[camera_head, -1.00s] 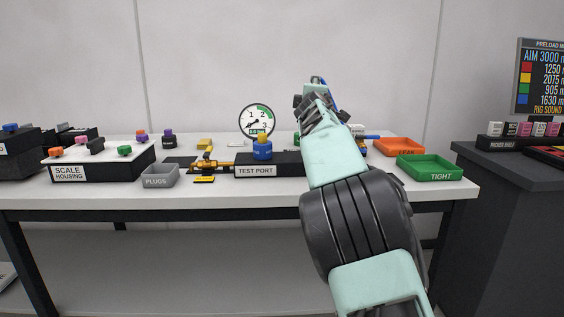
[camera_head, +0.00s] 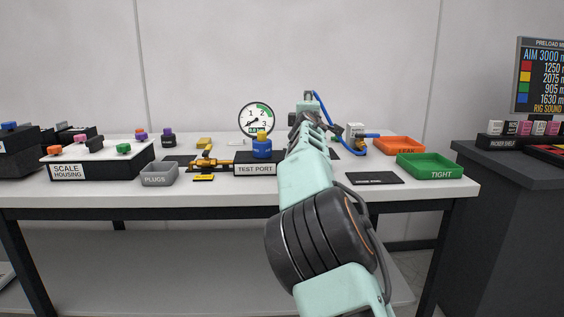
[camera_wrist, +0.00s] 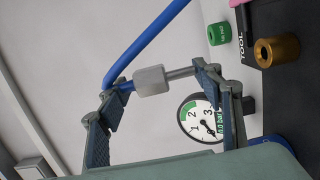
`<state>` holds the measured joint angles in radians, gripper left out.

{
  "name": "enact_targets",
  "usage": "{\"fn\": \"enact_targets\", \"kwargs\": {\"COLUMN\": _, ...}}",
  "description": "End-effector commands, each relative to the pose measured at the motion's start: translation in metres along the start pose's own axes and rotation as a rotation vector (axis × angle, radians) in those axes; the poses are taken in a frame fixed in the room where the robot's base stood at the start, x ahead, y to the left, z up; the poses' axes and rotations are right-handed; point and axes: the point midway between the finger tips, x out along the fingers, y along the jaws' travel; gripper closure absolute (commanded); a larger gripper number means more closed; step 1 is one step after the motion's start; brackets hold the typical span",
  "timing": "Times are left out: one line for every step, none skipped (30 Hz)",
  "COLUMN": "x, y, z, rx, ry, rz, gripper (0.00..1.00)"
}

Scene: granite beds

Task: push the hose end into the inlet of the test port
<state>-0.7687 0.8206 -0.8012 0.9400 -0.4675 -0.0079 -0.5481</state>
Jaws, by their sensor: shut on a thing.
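My gripper (camera_wrist: 160,88) is shut on the hose end (camera_wrist: 150,80), a light grey block with a thin metal tip, held in the air. The blue hose (camera_wrist: 158,35) rises from it in the wrist view and loops down to the bench in the head view (camera_head: 325,112). My gripper (camera_head: 308,104) is above the bench, right of the test port (camera_head: 256,170), a black box with a blue, yellow-topped part. My arm hides the port's right end. A brass ring with a dark hole (camera_wrist: 277,51) shows in the wrist view, apart from the hose end; I cannot tell whether it is the inlet.
A pressure gauge (camera_head: 256,120) stands behind the port. A brass valve (camera_head: 206,161) and grey plugs tray (camera_head: 159,174) are left of it. An orange tray (camera_head: 399,146), green tray (camera_head: 430,166) and dark mat (camera_head: 374,178) lie at right.

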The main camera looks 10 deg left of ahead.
Motion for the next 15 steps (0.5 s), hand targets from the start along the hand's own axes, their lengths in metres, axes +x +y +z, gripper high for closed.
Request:
{"fn": "enact_targets", "kwargs": {"x": 0.000, "y": 0.000, "z": 0.000, "rx": 0.000, "ry": 0.000, "rz": 0.000, "gripper": 0.64}}
{"fn": "enact_targets", "kwargs": {"x": 0.000, "y": -0.001, "z": 0.000, "rx": 0.000, "ry": 0.000, "rz": 0.000, "gripper": 0.64}}
{"fn": "enact_targets", "kwargs": {"x": 0.000, "y": -0.003, "z": 0.000, "rx": 0.000, "ry": 0.000, "rz": -0.001, "gripper": 0.64}}
{"fn": "enact_targets", "kwargs": {"x": 0.000, "y": -0.004, "z": 0.000, "rx": 0.000, "ry": 0.000, "rz": -0.002, "gripper": 0.64}}
{"fn": "enact_targets", "kwargs": {"x": 0.000, "y": -0.006, "z": 0.000, "rx": 0.000, "ry": -0.001, "rz": -0.003, "gripper": 0.64}}
{"fn": "enact_targets", "kwargs": {"x": 0.001, "y": -0.010, "z": 0.000, "rx": -0.001, "ry": -0.001, "rz": -0.003, "gripper": 0.64}}
{"fn": "enact_targets", "kwargs": {"x": 0.001, "y": -0.013, "z": -0.001, "rx": -0.001, "ry": 0.000, "rz": -0.004, "gripper": 0.64}}
{"fn": "enact_targets", "kwargs": {"x": 0.001, "y": -0.016, "z": -0.002, "rx": -0.002, "ry": 0.001, "rz": -0.004, "gripper": 0.64}}
{"fn": "enact_targets", "kwargs": {"x": 0.001, "y": -0.020, "z": -0.001, "rx": -0.003, "ry": 0.000, "rz": -0.005, "gripper": 0.64}}
{"fn": "enact_targets", "kwargs": {"x": 0.001, "y": -0.023, "z": -0.001, "rx": -0.003, "ry": -0.001, "rz": -0.005, "gripper": 0.64}}
{"fn": "enact_targets", "kwargs": {"x": 0.000, "y": -0.026, "z": -0.001, "rx": -0.003, "ry": 0.000, "rz": -0.003, "gripper": 0.64}}
{"fn": "enact_targets", "kwargs": {"x": 0.000, "y": -0.029, "z": -0.001, "rx": -0.003, "ry": 0.000, "rz": -0.002, "gripper": 0.64}}
{"fn": "enact_targets", "kwargs": {"x": 0.000, "y": -0.032, "z": -0.001, "rx": -0.003, "ry": -0.001, "rz": -0.002, "gripper": 0.64}}
{"fn": "enact_targets", "kwargs": {"x": 0.000, "y": -0.036, "z": -0.001, "rx": -0.003, "ry": 0.000, "rz": -0.003, "gripper": 0.64}}
{"fn": "enact_targets", "kwargs": {"x": 0.000, "y": -0.040, "z": -0.001, "rx": -0.002, "ry": 0.000, "rz": -0.003, "gripper": 0.64}}
